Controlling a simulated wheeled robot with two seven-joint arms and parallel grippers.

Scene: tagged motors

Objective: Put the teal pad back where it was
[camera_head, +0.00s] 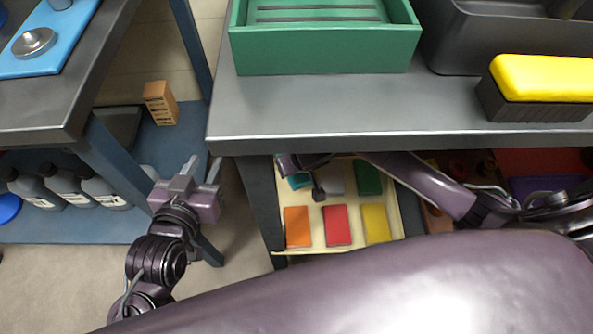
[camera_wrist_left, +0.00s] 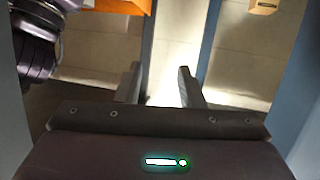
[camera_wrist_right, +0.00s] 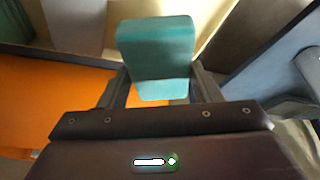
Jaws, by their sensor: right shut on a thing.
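The teal pad (camera_wrist_right: 155,50) is between the fingers of my right gripper (camera_wrist_right: 160,85), which is shut on it. In the head view the teal pad (camera_head: 299,181) shows only in part, beside my right gripper, low under the table top at the back left of a cream tray (camera_head: 350,250). Whether it touches the tray floor I cannot tell. My left gripper (camera_head: 203,165) is open and empty, left of the table, over the floor. Its two fingers stand apart in the left wrist view (camera_wrist_left: 158,80).
The tray also holds an orange pad (camera_head: 297,227), a red pad (camera_head: 337,226), a yellow pad (camera_head: 376,223), a green pad (camera_head: 368,178) and a grey pad (camera_head: 333,180). The table top (camera_head: 300,115) overhangs them. A table leg (camera_head: 260,200) stands left of the tray.

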